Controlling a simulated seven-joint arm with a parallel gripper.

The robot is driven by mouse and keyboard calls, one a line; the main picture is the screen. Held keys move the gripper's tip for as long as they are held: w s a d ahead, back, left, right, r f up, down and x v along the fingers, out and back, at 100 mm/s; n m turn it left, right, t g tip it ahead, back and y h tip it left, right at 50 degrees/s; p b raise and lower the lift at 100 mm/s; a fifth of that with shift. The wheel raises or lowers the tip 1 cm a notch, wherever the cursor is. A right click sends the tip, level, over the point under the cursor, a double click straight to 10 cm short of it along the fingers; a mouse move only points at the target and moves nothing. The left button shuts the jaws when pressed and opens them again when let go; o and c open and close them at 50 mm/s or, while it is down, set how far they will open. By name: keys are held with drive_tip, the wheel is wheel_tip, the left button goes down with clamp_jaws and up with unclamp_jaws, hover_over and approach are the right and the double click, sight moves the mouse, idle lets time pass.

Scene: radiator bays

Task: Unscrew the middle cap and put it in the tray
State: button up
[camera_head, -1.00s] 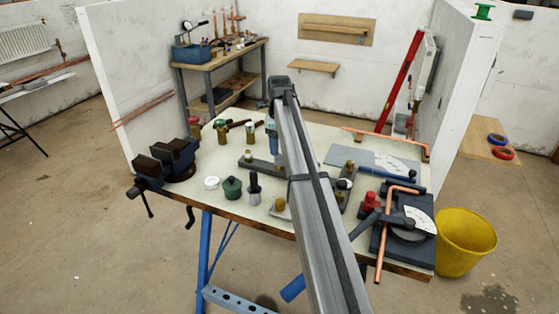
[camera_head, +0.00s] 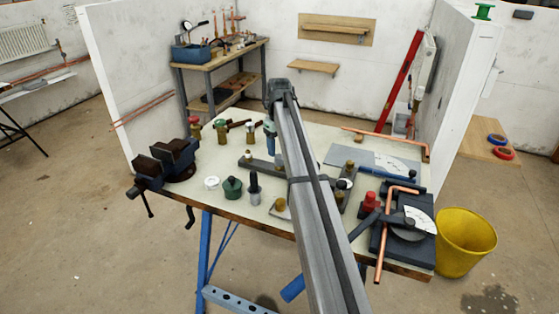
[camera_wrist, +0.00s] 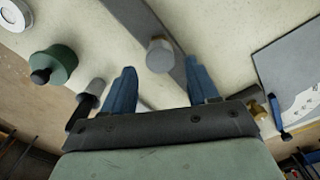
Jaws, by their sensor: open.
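My gripper (camera_wrist: 162,88) is open in the wrist view, with one blue finger on each side and nothing held. A pale grey round cap (camera_wrist: 160,56) stands on a dark flat bar (camera_wrist: 135,18), just beyond the fingertips and between their lines. Touching is not visible. In the head view the bar (camera_head: 262,164) lies mid-bench with a light-topped piece (camera_head: 248,155) near its left end. My arm hides the rest, so I cannot tell which cap is the middle one. A small plate (camera_head: 274,211) bearing a brass piece lies near the front edge; I cannot tell if it is the tray.
A green pot (camera_head: 232,187), a white lid (camera_head: 211,183) and a dark-topped cylinder (camera_head: 254,188) stand at front left, beside a vice (camera_head: 172,160). A grey plate (camera_head: 345,156) and a pipe bender (camera_head: 405,235) occupy the right. Several brass fittings stand at the back left.

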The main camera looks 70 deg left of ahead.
sight(279, 157)
drive_tip(key=shift+f, duration=2.1)
